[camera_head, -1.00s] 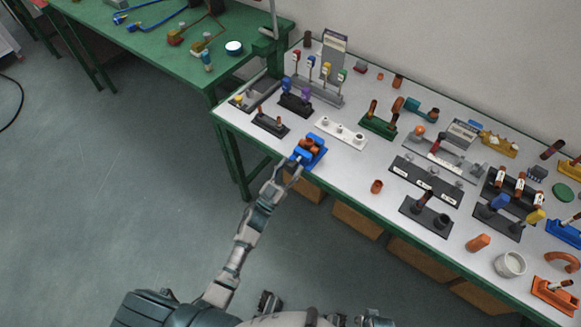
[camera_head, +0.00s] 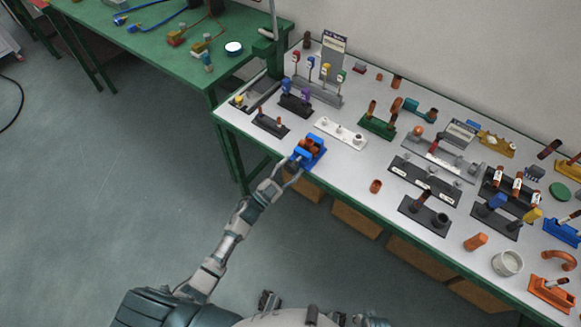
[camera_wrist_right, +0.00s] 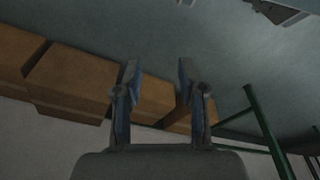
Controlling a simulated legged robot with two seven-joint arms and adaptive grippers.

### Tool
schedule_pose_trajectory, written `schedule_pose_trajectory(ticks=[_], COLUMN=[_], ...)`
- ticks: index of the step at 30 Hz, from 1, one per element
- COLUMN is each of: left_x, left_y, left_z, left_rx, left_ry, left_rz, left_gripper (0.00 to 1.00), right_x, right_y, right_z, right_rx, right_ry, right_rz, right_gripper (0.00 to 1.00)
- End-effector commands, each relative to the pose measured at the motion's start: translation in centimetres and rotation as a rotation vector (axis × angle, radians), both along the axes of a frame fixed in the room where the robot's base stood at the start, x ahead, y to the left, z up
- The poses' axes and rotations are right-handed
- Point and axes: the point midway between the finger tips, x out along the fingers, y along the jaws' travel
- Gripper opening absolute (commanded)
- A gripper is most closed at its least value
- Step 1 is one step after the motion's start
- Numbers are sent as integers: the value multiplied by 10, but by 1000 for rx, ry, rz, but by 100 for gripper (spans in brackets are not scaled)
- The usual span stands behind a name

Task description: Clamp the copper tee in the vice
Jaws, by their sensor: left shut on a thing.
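The blue vice (camera_head: 316,157) stands at the front edge of the white bench, left of its middle. The copper tee (camera_head: 311,144) sits between the blue jaws of the vice; how tightly they press on it is too small to tell. My left gripper (camera_head: 291,168) reaches the front of the vice from below and is shut on its front end, probably the handle. The fingers partly hide that part. My right gripper (camera_wrist_right: 158,72) is open and empty in the right wrist view, with its two fingers wide apart, away from the vice.
The white bench (camera_head: 345,166) carries several stands with fittings right of and behind the vice. A loose copper piece (camera_head: 376,186) stands to its right. A green bench (camera_head: 150,45) is at the back left. Cardboard boxes (camera_wrist_right: 70,80) show near the right gripper.

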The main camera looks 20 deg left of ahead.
Motion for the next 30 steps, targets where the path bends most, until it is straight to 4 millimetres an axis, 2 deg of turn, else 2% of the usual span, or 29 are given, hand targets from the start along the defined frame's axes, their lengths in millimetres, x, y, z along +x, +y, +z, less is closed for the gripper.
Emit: schedule_pose_trajectory(ticks=[15, 30], left_x=[-1, -1], left_y=[-2, -3], left_z=[0, -3], left_rx=[384, 501], left_ry=[-140, -180], left_rz=[-2, -3], left_gripper=[16, 16], right_x=[-15, -21], right_y=[-1, -2], right_z=[-35, -49], right_rx=[-2, -2], right_ry=[17, 21], right_rz=[3, 4], right_gripper=[40, 40])
